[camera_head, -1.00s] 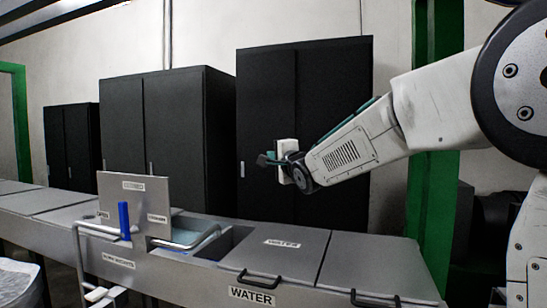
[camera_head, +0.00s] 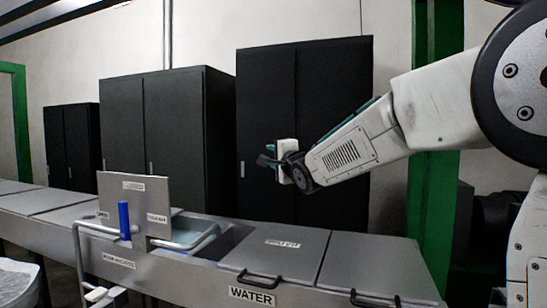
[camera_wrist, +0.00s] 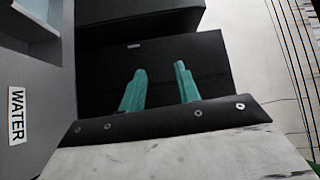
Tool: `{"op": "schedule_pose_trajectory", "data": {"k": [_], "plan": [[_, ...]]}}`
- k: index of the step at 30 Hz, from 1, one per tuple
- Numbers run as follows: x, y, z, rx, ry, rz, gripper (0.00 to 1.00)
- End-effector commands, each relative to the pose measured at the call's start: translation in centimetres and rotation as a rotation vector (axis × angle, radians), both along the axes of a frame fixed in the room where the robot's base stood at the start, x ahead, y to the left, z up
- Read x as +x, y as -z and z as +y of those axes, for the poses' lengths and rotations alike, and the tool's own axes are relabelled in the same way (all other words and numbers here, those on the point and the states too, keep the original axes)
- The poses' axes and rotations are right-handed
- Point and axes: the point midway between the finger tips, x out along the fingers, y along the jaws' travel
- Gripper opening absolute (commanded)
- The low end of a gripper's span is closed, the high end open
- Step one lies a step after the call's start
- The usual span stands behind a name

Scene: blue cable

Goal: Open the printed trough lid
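A grey trough lid printed WATER (camera_head: 285,258) lies shut on the long grey trough, with a black handle (camera_head: 260,279) at its front edge. A second grey lid (camera_head: 372,262), with no print that I can see, lies shut to its right, with its own black handle (camera_head: 375,299). My gripper (camera_head: 265,160) is raised above and behind the trough, in front of a black cabinet, touching nothing. In the wrist view my gripper's two teal fingers (camera_wrist: 161,70) stand apart with nothing between them.
Left of the lids is an open trough section with an upright grey panel (camera_head: 135,198), a blue handle (camera_head: 124,220) and metal rails. Tall black cabinets (camera_head: 306,100) stand behind. A green post (camera_head: 432,150) rises behind my arm. The space above the lids is clear.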

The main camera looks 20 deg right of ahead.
Motion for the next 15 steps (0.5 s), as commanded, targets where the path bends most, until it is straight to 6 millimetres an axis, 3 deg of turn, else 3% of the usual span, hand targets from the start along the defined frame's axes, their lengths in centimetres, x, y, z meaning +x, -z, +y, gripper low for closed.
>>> {"op": "schedule_pose_trajectory", "data": {"k": [8, 15], "plan": [[-0.4, 0.0, -0.1, 0.0, 0.0, 0.0, 0.33], [-4.2, 0.2, -0.7, -0.001, 0.001, -0.002, 0.33]]}}
